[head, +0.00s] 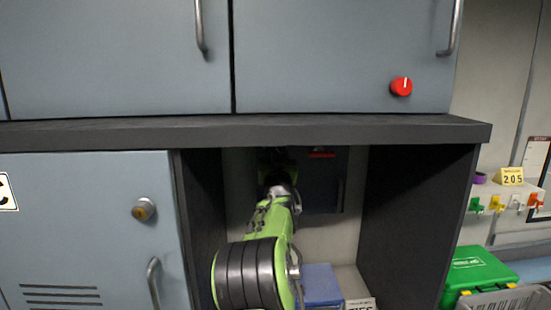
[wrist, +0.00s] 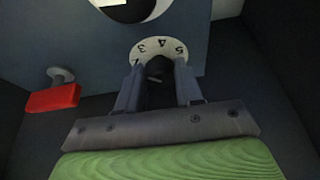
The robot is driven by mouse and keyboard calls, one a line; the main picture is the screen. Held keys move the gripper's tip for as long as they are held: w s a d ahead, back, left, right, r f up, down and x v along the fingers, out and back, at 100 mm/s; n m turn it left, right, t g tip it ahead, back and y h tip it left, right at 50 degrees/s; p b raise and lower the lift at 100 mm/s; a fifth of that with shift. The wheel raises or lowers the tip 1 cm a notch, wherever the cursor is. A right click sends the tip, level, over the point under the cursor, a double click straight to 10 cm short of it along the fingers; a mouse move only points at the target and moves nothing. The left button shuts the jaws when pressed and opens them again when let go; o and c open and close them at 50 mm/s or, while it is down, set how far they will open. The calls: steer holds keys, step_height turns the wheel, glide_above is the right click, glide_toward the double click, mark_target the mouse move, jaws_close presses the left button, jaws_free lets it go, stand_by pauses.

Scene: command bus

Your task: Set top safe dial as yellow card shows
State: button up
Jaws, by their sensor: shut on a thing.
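A dark safe (head: 322,190) stands inside the open alcove in the head view. Its dark blue-grey front (wrist: 90,50) fills the upper wrist view. A white dial ring (wrist: 158,45) with black digits, among them 3, 4 and 5, lies on that front. My gripper (wrist: 160,75) has its fingers shut on the dark knob (wrist: 158,67) at the ring's centre. The ring's lower part and any pointer are hidden by the fingers.
A second round white-and-black piece (wrist: 130,8) is cut off by the wrist view's top edge. A red handle (wrist: 53,97) sits left of my gripper. Alcove walls (head: 418,210) and a shelf (head: 330,130) enclose my arm. A blue box (head: 320,284) lies below.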

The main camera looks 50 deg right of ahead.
steer(key=n+t+y+b, duration=0.1)
steer(key=n+b, duration=0.1)
steer(key=n, duration=0.1)
steer(key=n+t+y+b, duration=0.1)
steer(key=n, duration=0.2)
steer(key=shift+s+d+f+y+b, duration=0.15)
steer(key=shift+s+f+y+b, duration=0.05)
steer(key=shift+y+b, duration=0.15)
steer(key=shift+d+r+n+t+y+b, duration=0.1)
steer(key=shift+n+t+y+b, duration=0.25)
steer(key=shift+n, duration=0.8)
steer(key=shift+r+n+t+y+b, duration=0.15)
steer(key=shift+n+y+b, duration=0.35)
steer(key=shift+n, duration=0.65)
steer(key=shift+f, duration=0.1)
steer(key=o, duration=1)
steer(key=shift+o, duration=0.2)
